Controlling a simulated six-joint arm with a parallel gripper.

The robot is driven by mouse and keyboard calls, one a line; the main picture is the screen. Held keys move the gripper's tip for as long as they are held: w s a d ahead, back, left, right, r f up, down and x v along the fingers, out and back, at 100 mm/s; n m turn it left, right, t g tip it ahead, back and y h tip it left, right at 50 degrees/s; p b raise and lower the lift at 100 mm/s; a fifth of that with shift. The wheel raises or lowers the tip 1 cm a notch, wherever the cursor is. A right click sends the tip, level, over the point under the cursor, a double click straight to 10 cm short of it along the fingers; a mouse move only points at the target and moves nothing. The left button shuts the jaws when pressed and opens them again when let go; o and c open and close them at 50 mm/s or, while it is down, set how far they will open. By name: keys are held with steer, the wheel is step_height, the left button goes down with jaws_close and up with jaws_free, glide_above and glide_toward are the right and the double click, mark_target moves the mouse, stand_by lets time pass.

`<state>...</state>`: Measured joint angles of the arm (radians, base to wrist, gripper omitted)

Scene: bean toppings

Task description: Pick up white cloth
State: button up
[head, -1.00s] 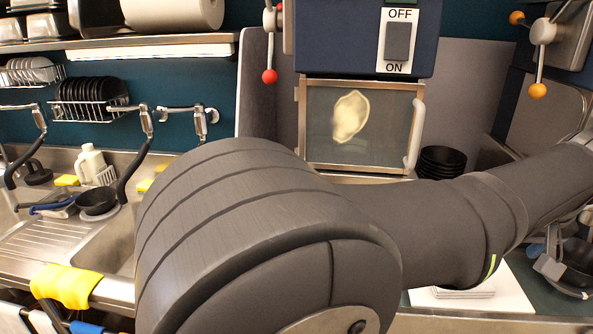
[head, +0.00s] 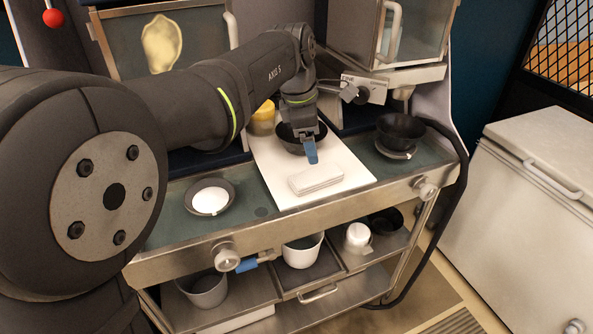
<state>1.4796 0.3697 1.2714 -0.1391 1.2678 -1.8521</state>
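A folded white cloth (head: 316,179) lies flat on the white board (head: 351,176), near the board's front edge. My gripper (head: 311,153) points down just behind and above the cloth, apart from it as far as I can see. A blue fingertip shows in front of a black bowl (head: 287,139). Only one finger shows clearly, so I cannot tell the gap between the fingers. Nothing is visibly held.
A dark bowl with white contents (head: 210,200) stands left of the board. A yellow-topped container (head: 263,117) stands behind it. A black pan (head: 400,131) sits on a scale-like base at right. Shelves below hold a white pot (head: 302,251) and cups. A white chest (head: 536,190) stands at right.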

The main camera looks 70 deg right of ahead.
steer(key=w+d+n+g, duration=0.1)
steer(key=w+n+g, duration=0.15)
steer(key=n, duration=0.25)
glide_above(316, 173)
steer(key=w, duration=0.2)
steer(key=shift+t+h, duration=0.35)
steer(key=shift+h, duration=0.05)
steer(key=f, duration=0.4)
steer(key=a+f, duration=0.1)
steer(key=f, duration=0.1)
steer(key=shift+s+f, duration=0.2)
steer(key=shift+f, duration=0.05)
steer(key=shift+a+x, duration=0.15)
steer(key=shift+x, duration=0.75)
steer(key=shift+a+x, duration=0.2)
steer(key=shift+x, duration=0.7)
steer(key=shift+a+x, duration=0.15)
steer(key=shift+x, duration=0.75)
steer(key=shift+w+f, duration=0.1)
steer(key=shift+f, duration=0.05)
steer(key=shift+c, duration=0.4)
steer(key=c, duration=1)
